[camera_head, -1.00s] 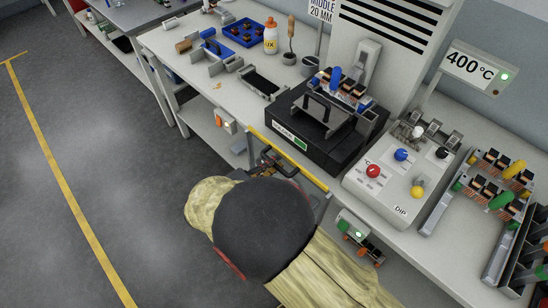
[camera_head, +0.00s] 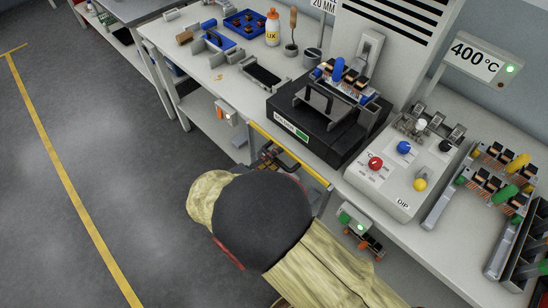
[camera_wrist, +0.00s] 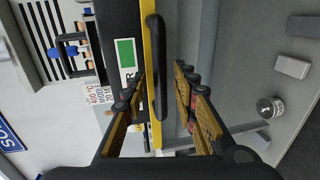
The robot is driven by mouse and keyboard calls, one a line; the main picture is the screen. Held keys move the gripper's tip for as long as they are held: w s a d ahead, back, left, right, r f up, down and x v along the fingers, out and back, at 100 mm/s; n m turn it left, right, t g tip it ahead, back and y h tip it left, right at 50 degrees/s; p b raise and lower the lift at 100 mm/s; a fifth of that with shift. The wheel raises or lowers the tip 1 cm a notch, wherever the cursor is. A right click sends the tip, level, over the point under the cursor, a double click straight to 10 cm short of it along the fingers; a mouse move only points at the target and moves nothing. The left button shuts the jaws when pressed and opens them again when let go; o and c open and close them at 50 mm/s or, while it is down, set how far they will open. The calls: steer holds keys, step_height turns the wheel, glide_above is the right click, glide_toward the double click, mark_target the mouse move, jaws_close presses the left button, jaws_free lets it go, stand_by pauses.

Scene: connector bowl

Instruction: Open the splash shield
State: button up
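The splash shield seems to be the panel with a yellow edge strip (camera_head: 312,172) at the front of the bench, below the black solder unit (camera_head: 345,147). In the wrist view the yellow strip (camera_wrist: 146,20) runs top to bottom, with a long black bar handle (camera_wrist: 154,60) on it. My gripper (camera_wrist: 160,82) is open, with one finger on each side of the handle. The handle's lower part lies between the fingers, and I see no clear contact. In the head view my arm hides most of the gripper and the handle.
A control box with coloured knobs (camera_head: 404,176) stands right of the solder unit. Racks of parts (camera_head: 497,180) are at the far right. A blue tray (camera_head: 246,24), a bottle (camera_head: 272,28) and an open holder (camera_head: 262,76) stand on the left. The floor (camera_head: 60,190) at left is clear.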

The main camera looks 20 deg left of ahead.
steer(key=shift+s, duration=0.1)
steer(key=v, duration=1.1)
steer(key=shift+s+a, duration=0.25)
steer(key=shift+s, duration=0.05)
